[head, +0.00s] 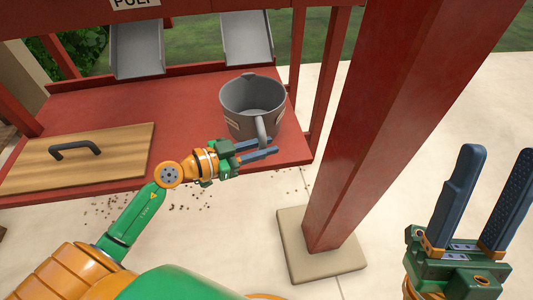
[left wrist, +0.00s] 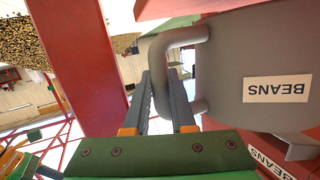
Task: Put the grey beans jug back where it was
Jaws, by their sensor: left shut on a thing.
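The grey beans jug (head: 238,118) is upright at the right end of the red shelf (head: 185,98) in the head view, and its inside looks empty. I cannot tell whether its base touches the shelf. The left wrist view shows the jug's side (left wrist: 235,65) close up, with a BEANS label. My left gripper (head: 275,147) is shut on the jug's handle, which shows between its fingers in the left wrist view (left wrist: 175,75). My right gripper (head: 500,150) is open and empty at the lower right, apart from the jug.
A wooden lid (head: 110,155) with a black handle lies on the left of the shelf. Two grey chutes (head: 137,50) (head: 247,38) slope down behind it. A thick red post (head: 385,120) stands right of the jug. Beans are scattered on the pale floor (head: 220,240).

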